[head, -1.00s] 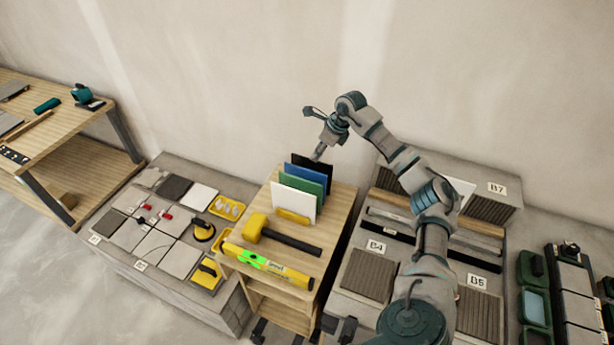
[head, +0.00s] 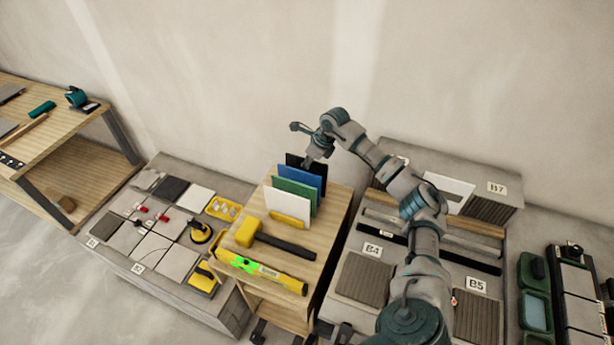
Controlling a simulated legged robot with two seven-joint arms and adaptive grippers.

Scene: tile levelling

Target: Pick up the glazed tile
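A rack on a wooden stand (head: 335,215) holds several upright tiles in a row: a white tile (head: 287,203), a green tile (head: 293,190), a blue tile (head: 300,176) and a black tile (head: 293,158) at the back. I cannot tell from the picture which one is the glazed tile. My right gripper (head: 308,162) points down at the top edges of the blue and black tiles. Its fingers are small and dark here, so I cannot tell whether they are open, or touch a tile. My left gripper is not in view.
A yellow-headed mallet (head: 249,232) and a yellow level (head: 262,271) lie in front of the rack. A low block with grey tiles (head: 180,260) and yellow tools stands left. Tile bays labelled B4 (head: 373,249) and B5 (head: 476,285) lie right, under my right arm.

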